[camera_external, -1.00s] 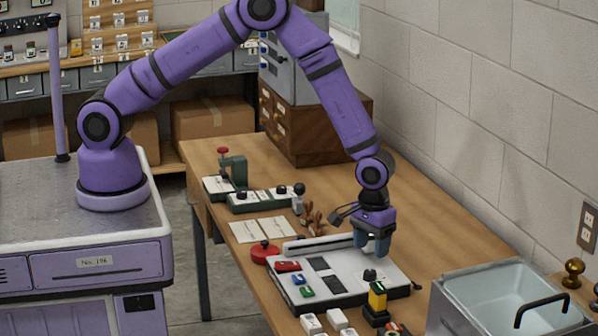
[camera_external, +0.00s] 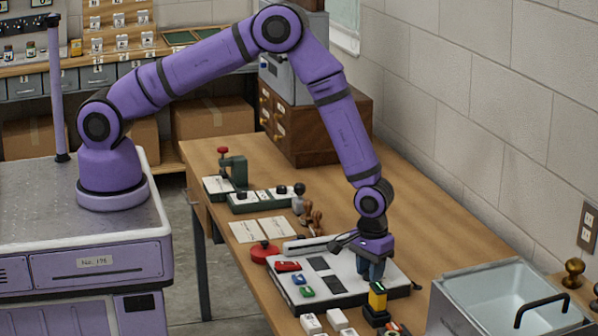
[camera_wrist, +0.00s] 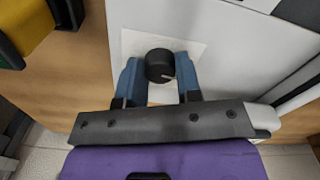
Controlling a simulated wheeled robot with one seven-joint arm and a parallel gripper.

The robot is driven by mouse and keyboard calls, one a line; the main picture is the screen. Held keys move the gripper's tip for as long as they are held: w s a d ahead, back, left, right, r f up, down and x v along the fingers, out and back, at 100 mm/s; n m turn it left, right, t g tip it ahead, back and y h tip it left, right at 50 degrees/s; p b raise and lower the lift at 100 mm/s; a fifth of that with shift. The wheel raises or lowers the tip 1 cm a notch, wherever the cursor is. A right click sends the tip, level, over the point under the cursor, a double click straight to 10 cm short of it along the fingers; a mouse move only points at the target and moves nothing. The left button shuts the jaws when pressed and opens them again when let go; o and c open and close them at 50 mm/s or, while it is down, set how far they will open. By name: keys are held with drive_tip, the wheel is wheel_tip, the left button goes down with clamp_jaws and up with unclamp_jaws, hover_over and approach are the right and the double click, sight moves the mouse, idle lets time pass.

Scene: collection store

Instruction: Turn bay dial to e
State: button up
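The bay dial (camera_wrist: 159,64) is a round black knob on a white card on the pale panel (camera_external: 340,291). In the wrist view a small light mark shows on its lower right side. No letters on the card are legible. My gripper (camera_wrist: 159,80) has its two blue fingers apart, one on each side of the dial, with hardly any gap visible. I cannot tell whether they touch it. In the external view my gripper (camera_external: 371,270) is low over the panel's right part and hides the dial.
A yellow and black block (camera_external: 377,296) stands close in front of my gripper. Red, blue and green pieces lie on the panel's left. A metal basin (camera_external: 470,290) is at the right. A red round knob (camera_external: 264,252) and stamps stand to the left and behind.

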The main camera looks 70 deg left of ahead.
drive_tip(key=shift+c, duration=0.5)
drive_tip(key=shift+m, duration=0.3)
drive_tip(key=m, duration=0.3)
drive_tip(key=shift+m, duration=0.3)
drive_tip(key=m, duration=1)
drive_tip(key=shift+m, duration=2.3)
